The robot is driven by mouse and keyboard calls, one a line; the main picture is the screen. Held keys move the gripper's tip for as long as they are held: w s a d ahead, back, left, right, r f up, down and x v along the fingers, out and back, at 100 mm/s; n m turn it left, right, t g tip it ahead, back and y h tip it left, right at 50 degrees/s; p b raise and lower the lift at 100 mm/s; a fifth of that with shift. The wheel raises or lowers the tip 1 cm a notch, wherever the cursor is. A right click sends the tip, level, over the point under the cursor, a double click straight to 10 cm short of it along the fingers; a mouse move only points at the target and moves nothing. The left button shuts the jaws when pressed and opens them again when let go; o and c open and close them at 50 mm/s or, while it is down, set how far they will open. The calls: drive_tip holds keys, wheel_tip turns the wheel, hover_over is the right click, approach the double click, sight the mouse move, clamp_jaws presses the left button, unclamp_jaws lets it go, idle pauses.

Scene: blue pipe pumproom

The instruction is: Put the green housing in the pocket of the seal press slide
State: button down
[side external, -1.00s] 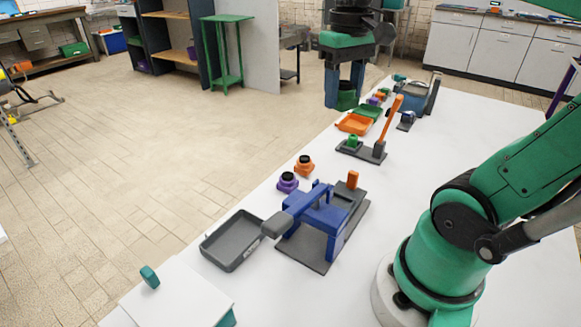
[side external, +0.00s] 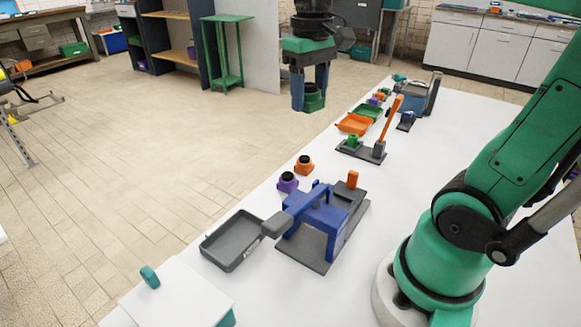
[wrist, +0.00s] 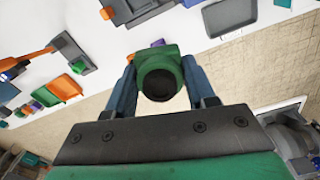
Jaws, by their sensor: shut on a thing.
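My gripper (side external: 310,100) is shut on the green housing (side external: 314,99), a round ring-like part with a dark opening, held in the air beyond the table's left edge in the side view. In the wrist view the housing (wrist: 172,55) sits between the two blue fingers of my gripper (wrist: 160,82). A blue press (side external: 322,212) with a grey-ended lever stands on a dark base plate (side external: 310,250), well below and nearer the side camera than my gripper. It looks like the seal press. I cannot make out its slide pocket clearly; the blue frame hides part of the base.
A grey tray (side external: 234,243) lies left of the press. Purple (side external: 287,182) and orange (side external: 304,165) parts stand behind it. An orange-levered fixture (side external: 381,140) holds a small green part (side external: 353,142). Orange (side external: 354,124) and green (side external: 368,112) trays lie farther back.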

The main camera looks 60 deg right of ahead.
drive_tip(key=s+d+r+m, duration=0.1)
drive_tip(key=s+d, duration=0.1)
drive_tip(key=s, duration=0.4)
drive_tip(key=shift+s+d+m, duration=0.15)
drive_tip(key=shift+d+m, duration=0.05)
drive_tip(key=shift+m, duration=0.2)
wheel_tip(320, 180, down, 20)
drive_tip(key=shift+r, duration=0.2)
idle(0.4)
drive_tip(key=shift+f, duration=0.2)
drive_tip(key=shift+c, duration=1.4)
unclamp_jaws()
